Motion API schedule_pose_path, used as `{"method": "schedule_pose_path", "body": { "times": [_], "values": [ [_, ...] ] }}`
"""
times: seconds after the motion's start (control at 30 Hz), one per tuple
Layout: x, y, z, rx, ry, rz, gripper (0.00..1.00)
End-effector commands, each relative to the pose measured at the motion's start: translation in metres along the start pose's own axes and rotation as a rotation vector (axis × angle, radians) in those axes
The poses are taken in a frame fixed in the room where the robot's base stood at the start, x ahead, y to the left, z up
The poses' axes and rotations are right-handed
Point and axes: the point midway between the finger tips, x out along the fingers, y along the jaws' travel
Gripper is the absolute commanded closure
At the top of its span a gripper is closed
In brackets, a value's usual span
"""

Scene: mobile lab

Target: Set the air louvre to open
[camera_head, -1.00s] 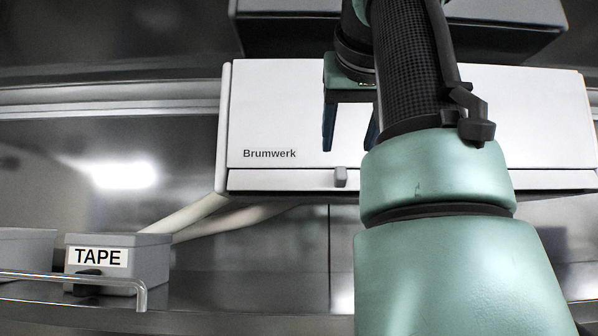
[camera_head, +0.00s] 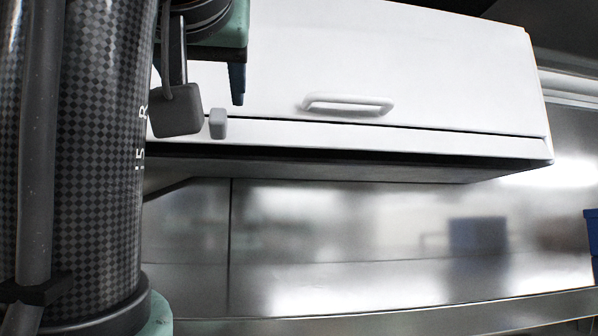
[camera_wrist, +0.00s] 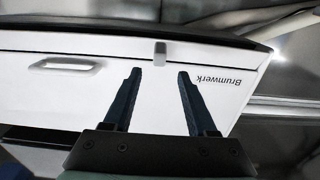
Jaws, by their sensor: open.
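The white Brumwerk unit (camera_head: 450,70) hangs on the wall, with a flat strip (camera_head: 400,136) along its lower edge. A small grey tab (camera_head: 218,123) sits on that strip; it also shows in the wrist view (camera_wrist: 160,53). I cannot tell whether this tab is the louvre control or how the louvre is set. My gripper (camera_wrist: 159,73) is open and empty, its two dark fingers pointing toward the tab. The tab lies just beyond the fingertips, about midway between them, with no visible contact. In the head view my arm hides one finger.
A white bar handle (camera_head: 348,104) stands out from the unit's front, right of the tab in the head view. Below the unit are a bare steel wall (camera_head: 350,220) and a ledge (camera_head: 400,318). A blue object (camera_head: 592,232) is at the right edge.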

Motion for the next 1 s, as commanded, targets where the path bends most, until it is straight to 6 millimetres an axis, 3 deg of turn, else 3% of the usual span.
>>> {"method": "schedule_pose_path", "body": {
  "times": [0.2, 0.4, 0.83, 0.87, 1.0],
  "values": [
    [0.047, 0.000, -0.005, -0.001, -0.006, -0.001, 0.43],
    [0.072, 0.000, -0.003, -0.001, -0.003, -0.001, 0.43],
    [0.082, 0.000, 0.000, 0.000, 0.000, 0.000, 0.43],
    [0.082, 0.000, 0.000, 0.000, 0.000, 0.000, 0.44],
    [0.082, 0.000, 0.000, -0.001, 0.000, 0.000, 0.70]
  ]
}}
